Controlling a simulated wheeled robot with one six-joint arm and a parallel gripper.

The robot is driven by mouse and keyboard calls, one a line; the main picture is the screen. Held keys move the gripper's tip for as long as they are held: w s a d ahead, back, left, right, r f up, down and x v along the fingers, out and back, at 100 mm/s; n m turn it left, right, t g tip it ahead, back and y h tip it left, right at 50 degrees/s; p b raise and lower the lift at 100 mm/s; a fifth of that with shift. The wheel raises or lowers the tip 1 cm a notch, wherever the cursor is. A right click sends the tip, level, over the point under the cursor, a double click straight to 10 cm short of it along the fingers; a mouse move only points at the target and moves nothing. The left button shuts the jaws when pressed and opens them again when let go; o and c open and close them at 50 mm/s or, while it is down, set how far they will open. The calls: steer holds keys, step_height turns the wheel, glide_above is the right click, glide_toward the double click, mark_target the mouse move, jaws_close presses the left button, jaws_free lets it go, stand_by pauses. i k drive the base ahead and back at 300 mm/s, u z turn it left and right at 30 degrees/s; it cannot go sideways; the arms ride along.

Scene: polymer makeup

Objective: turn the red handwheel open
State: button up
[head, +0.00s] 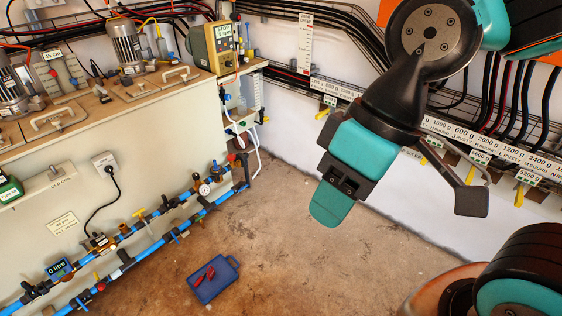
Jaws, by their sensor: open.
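My gripper (331,203) hangs from my arm right of centre in the head view, above the floor and in front of the wall. It is open, with nothing seen between its jaws; one teal finger covers most of the view of them. No red handwheel can be made out for certain. A small red part (239,141) shows at the right end of the pipework, left of my gripper and apart from it. Another small red part (100,286) sits on the lower blue pipe at the lower left. Both are too small to tell their shape.
Blue pipes (140,229) with valves and a gauge (204,189) run along the front of a pale cabinet (150,130). A blue tray (213,280) with red-handled tools lies on the floor. The middle floor is otherwise clear.

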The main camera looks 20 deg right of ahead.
mark_target(231, 157)
steer(key=z, duration=0.85)
steer(key=i, duration=1.8)
steer(key=u, duration=1.2)
steer(key=i, duration=0.55)
steer(key=u, duration=0.65)
